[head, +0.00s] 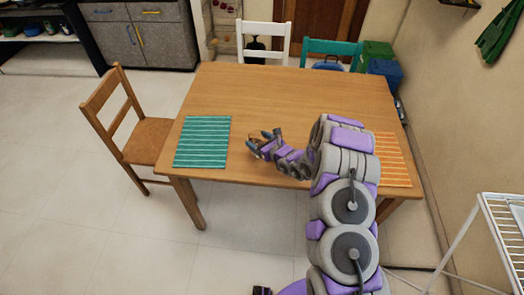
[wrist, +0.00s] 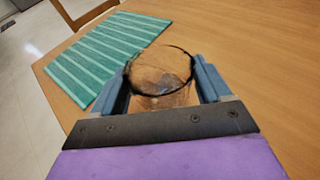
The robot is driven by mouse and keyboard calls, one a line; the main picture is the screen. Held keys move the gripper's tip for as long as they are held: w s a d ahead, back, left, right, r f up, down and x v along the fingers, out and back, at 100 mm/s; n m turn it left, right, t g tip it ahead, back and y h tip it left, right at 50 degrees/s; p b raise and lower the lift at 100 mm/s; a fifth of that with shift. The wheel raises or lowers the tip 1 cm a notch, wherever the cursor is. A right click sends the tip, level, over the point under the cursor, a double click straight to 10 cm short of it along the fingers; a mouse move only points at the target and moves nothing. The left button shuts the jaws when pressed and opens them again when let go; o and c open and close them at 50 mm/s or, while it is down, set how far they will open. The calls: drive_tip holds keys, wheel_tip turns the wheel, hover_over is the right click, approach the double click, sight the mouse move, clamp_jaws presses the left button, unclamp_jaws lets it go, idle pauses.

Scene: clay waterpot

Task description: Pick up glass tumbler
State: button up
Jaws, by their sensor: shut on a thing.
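The glass tumbler (wrist: 160,72) is clear with a dark rim line, and the wooden table shows through it in the wrist view. It is between the two blue-grey fingers of my gripper (wrist: 162,82), which are shut on its sides. Its lower part is hidden behind the gripper's dark front plate. In the head view my gripper (head: 265,144) is low at the near side of the table, just right of the green striped mat. The tumbler is too small to make out clearly there. I cannot tell whether its base touches the table.
The wooden table (head: 275,90) is mostly bare behind my gripper. A green striped mat (head: 202,142) lies left and an orange striped mat (head: 391,158) right, partly behind my arm. A wooden chair (head: 130,125) stands left; white (head: 263,40) and teal (head: 332,48) chairs stand behind.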

drive_tip(key=shift+w+d+r, duration=0.1)
drive_tip(key=shift+d, duration=1.2)
drive_tip(key=shift+c, duration=0.4)
drive_tip(key=shift+a+r, duration=0.5)
drive_tip(key=shift+a, duration=0.3)
drive_tip(key=shift+a+r+p, duration=0.2)
drive_tip(key=shift+r+p, duration=0.1)
drive_tip(key=shift+r, duration=0.4)
drive_tip(key=f+p+v, duration=0.1)
drive_tip(key=p+v, duration=0.1)
drive_tip(key=v, duration=0.6)
drive_tip(key=s+f+p+v, duration=0.1)
drive_tip(key=v, duration=0.7)
drive_tip(key=shift+s+d+f+p, duration=0.2)
drive_tip(key=shift+s+d+p, duration=0.05)
drive_tip(key=shift+d+p, duration=0.1)
drive_tip(key=shift+a, duration=0.1)
